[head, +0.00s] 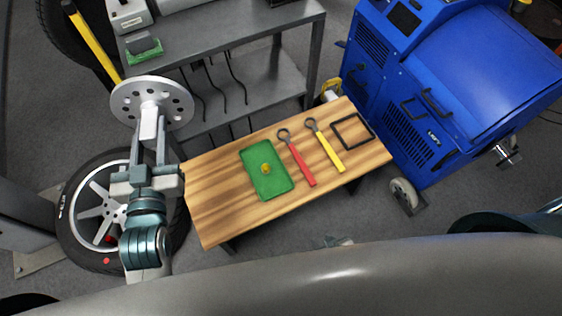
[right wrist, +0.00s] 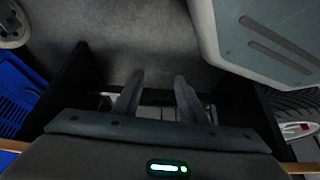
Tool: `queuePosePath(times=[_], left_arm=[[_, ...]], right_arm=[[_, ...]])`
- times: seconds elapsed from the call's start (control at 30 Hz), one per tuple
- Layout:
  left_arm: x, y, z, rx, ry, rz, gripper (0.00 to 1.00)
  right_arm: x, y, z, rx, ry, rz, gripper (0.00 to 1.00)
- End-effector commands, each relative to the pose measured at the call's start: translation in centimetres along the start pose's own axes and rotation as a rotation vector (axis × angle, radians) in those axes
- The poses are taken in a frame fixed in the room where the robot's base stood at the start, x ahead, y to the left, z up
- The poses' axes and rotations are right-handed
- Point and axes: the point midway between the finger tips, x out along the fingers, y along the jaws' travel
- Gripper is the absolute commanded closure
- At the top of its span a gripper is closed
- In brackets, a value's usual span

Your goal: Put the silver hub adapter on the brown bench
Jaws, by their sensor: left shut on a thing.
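The silver hub adapter (head: 150,90) is a round flange with a ring of holes and a short stub. My left gripper (head: 149,146) is shut on its stub and holds it up in the air, at the upper left of the head view. In the picture the adapter lies up and left of the brown bench (head: 213,203), not over its top. The wooden bench top is in the middle of the head view. My right gripper (right wrist: 157,82) is open and empty, low beside dark supports in the right wrist view.
On the bench lie a green tray (head: 250,158), a red-handled tool (head: 300,168), a yellow-handled tool (head: 329,152) and a black square frame (head: 370,129). The bench's left end is clear. A grey shelf (head: 270,85) stands behind, a blue machine (head: 440,85) right, a wheel (head: 75,215) left.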

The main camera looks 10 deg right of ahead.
Motion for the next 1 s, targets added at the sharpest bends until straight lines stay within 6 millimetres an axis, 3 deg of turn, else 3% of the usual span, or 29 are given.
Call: queuePosePath(times=[0.27,0.5,0.7,1.0], left_arm=[[4.3,4.5,5.7,0.007,-0.139,0.076,1.0],[8.3,11.1,13.2,0.035,-0.417,0.144,1.0],[9.8,15.2,18.2,0.063,-0.677,0.155,1.0],[10.5,18.4,24.2,0.089,-1.082,0.126,1.0]], right_arm=[[-0.2,-0.6,0.5,-0.001,0.002,-0.007,0.62],[-0.5,-1.2,-0.1,-0.003,0.033,-0.013,0.62],[-0.4,-1.2,-0.3,-0.005,0.049,-0.014,0.62],[-0.7,-1.3,-1.2,-0.006,0.085,-0.016,0.62]])
